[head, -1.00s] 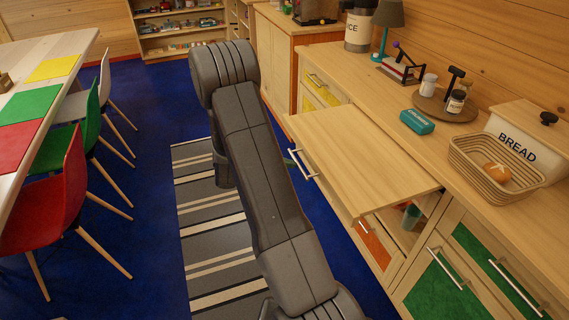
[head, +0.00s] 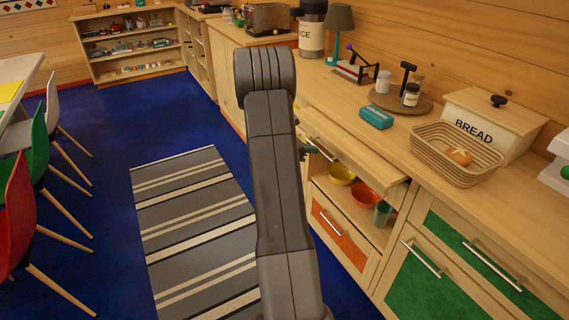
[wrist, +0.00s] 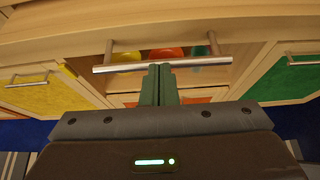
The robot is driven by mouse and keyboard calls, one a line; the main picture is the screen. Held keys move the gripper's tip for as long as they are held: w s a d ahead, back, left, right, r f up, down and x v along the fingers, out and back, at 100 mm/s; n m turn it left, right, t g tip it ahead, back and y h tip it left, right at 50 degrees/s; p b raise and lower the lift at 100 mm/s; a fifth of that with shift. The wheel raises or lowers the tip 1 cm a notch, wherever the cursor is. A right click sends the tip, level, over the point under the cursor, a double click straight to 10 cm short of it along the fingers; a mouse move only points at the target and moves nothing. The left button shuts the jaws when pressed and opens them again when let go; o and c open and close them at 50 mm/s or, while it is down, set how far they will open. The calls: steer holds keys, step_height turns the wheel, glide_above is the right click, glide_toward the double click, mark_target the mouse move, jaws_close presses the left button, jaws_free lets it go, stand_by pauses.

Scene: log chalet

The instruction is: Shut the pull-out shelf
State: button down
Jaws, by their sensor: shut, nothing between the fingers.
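The pull-out shelf (head: 375,165) is a pale wooden board under the counter top. In the head view my arm hides most of the gripper and the shelf's left end.
Below the shelf is an open compartment with a yellow bowl (head: 342,175), an orange bowl (head: 365,196) and a green cup (head: 382,214). The counter holds a bread box (head: 492,122) and a basket (head: 440,160). Striped rug (head: 195,225) and chairs lie left.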

mark_target(333, 139)
steer(key=w+d, duration=0.2)
steer(key=d, duration=0.1)
steer(key=w+d, duration=0.2)
steer(key=d, duration=0.1)
steer(key=w+d+b, duration=0.1)
steer(key=w+d, duration=0.1)
steer(key=shift+d, duration=0.4)
steer(key=shift+w+d, duration=0.1)
steer(key=shift+d, duration=0.1)
steer(key=shift+w, duration=0.1)
steer(key=shift+r, duration=0.1)
steer(key=shift+s+a, duration=0.2)
steer(key=shift+a, duration=0.05)
steer(key=f+v, duration=0.1)
steer(key=v, duration=1.2)
steer(key=shift+s+a, duration=0.25)
steer(key=shift+a, duration=0.1)
steer(key=shift+d, duration=0.1)
